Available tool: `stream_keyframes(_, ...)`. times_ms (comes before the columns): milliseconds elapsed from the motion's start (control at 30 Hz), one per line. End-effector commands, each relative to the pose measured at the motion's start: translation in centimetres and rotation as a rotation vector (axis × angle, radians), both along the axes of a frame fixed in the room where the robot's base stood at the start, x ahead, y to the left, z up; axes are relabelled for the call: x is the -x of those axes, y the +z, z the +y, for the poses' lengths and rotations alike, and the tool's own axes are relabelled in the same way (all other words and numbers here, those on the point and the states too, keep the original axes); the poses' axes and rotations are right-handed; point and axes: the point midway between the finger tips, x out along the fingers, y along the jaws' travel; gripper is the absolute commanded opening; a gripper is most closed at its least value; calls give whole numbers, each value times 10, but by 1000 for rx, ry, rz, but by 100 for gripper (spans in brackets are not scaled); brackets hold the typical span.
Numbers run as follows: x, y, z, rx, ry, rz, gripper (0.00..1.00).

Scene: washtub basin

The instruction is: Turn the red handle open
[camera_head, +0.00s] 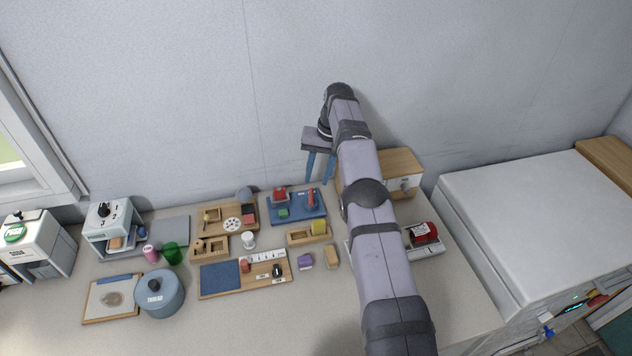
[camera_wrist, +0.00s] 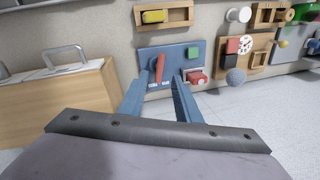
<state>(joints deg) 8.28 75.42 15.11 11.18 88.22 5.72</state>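The red handle (camera_head: 311,199) stands at the right side of a blue board (camera_head: 298,218) on the counter. In the wrist view the red handle (camera_wrist: 160,68) is a slim lever, tilted slightly, on the blue board (camera_wrist: 176,62). My gripper (camera_head: 319,178) is above and behind the board with its two blue fingers pointing down. In the wrist view my gripper (camera_wrist: 160,77) is open, and the red handle shows in the gap between the fingertips, apart from them. Nothing is held.
The board also carries a green block (camera_wrist: 193,54) and a red piece on a pale base (camera_wrist: 197,77). A wooden box (camera_head: 404,163) with a handle stands right of the board, partly behind my arm. A wooden tray with a yellow block (camera_head: 319,227) lies in front.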

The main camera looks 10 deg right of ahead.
Motion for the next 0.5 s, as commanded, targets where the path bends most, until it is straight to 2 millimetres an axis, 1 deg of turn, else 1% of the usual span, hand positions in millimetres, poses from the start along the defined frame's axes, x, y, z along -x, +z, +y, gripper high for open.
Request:
stream_keyframes(33,-1,-4,1,1,3,-7,30)
stream_keyframes(67,-4,1,2,3,4,-21,30)
stream_keyframes(167,-14,32,4,13,9,-93,30)
stream_keyframes(200,-18,49,5,18,12,-129,30)
stream_keyframes(267,-20,72,7,23,16,-173,30)
stream_keyframes(300,-18,85,9,26,18,-190,30)
stream_keyframes(367,-10,100,13,27,22,-200,30)
stream_keyframes(400,-3,107,15,27,26,-198,30)
stream_keyframes(500,17,116,21,24,28,-182,30)
